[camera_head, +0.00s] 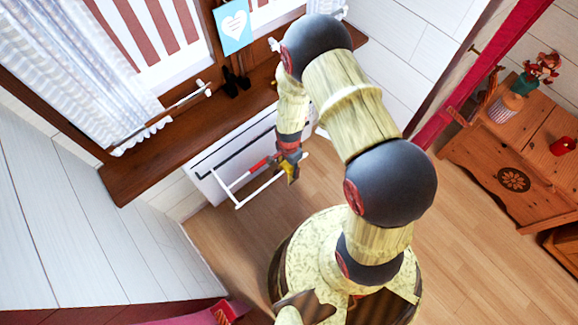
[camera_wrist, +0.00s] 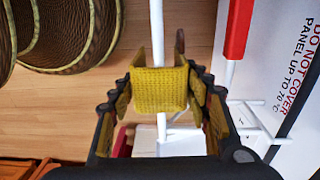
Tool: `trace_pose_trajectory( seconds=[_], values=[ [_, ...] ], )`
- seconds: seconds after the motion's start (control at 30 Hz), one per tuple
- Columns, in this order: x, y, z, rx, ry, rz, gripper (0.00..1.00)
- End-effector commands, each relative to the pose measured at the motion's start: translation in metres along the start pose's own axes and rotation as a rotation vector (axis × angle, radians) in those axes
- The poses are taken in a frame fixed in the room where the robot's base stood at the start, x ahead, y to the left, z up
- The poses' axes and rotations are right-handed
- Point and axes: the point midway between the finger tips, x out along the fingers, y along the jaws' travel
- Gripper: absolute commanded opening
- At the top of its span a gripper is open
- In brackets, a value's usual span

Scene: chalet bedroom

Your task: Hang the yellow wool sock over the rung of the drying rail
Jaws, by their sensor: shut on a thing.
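The yellow wool sock (camera_wrist: 160,92) is a ribbed knitted piece between the fingers of my gripper (camera_wrist: 161,84) in the wrist view. My gripper is shut on it. A white rung (camera_wrist: 156,30) of the drying rail runs up the picture and shows above and below the sock, which covers its middle. I cannot tell whether the sock touches the rung or hangs down on both sides. In the head view my gripper (camera_head: 289,160) is at the right part of the white drying rail (camera_head: 239,204), with a little yellow of the sock (camera_head: 291,173) showing below it.
A red piece (camera_wrist: 238,28) sits on another rail bar close to the right. A white heater panel (camera_wrist: 297,75) with a "do not cover" text stands behind the rail. A wooden sill (camera_head: 150,160) runs above it. A wooden cabinet (camera_head: 520,150) stands at right; floor between is clear.

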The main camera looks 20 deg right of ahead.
Motion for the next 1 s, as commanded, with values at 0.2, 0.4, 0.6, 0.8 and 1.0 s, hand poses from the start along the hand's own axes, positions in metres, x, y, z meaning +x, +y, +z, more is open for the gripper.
trace_pose_trajectory(
  seconds=[0.2, 0.4, 0.6, 0.8, 1.0],
  values=[
    [-0.0001, 0.0, 0.0, 0.0, 0.0, 0.0, 0.23],
    [-0.0001, 0.0, 0.0, 0.0, 0.0, 0.0, 0.57],
    [0.0, 0.0001, 0.0, 0.0, 0.0, 0.0, 0.69],
    [0.0, 0.0001, 0.0, 0.0, 0.0, 0.0, 0.69],
    [-0.0058, -0.0004, -0.0001, 0.0, 0.0, -0.001, 0.69]
  ],
)
